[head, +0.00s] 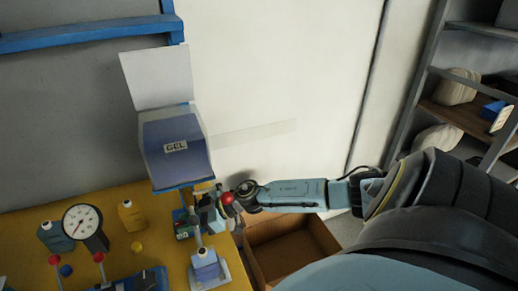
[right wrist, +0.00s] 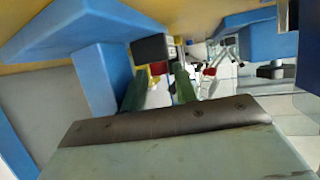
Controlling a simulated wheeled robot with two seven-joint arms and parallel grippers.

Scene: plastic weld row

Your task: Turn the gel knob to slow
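The gel machine, a box labelled GEL (head: 176,147) with a raised pale lid, stands at the right end of the yellow table in the head view. My right gripper (head: 216,208) is below this box, beside the dark fittings under it. In the right wrist view its two green fingers (right wrist: 160,88) stand apart, with a gap between them. A dark block (right wrist: 151,48) lies just beyond the fingertips; I cannot tell whether it is the gel knob. No slow marking is readable. My left gripper is not in view.
A round dial gauge (head: 83,222), yellow bottle (head: 131,215) and red-topped levers stand on the yellow table (head: 30,226) at left. A red ball (head: 227,198) is close to my right gripper. An open cardboard box (head: 290,252) is below my right arm. Shelves (head: 460,110) stand at right.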

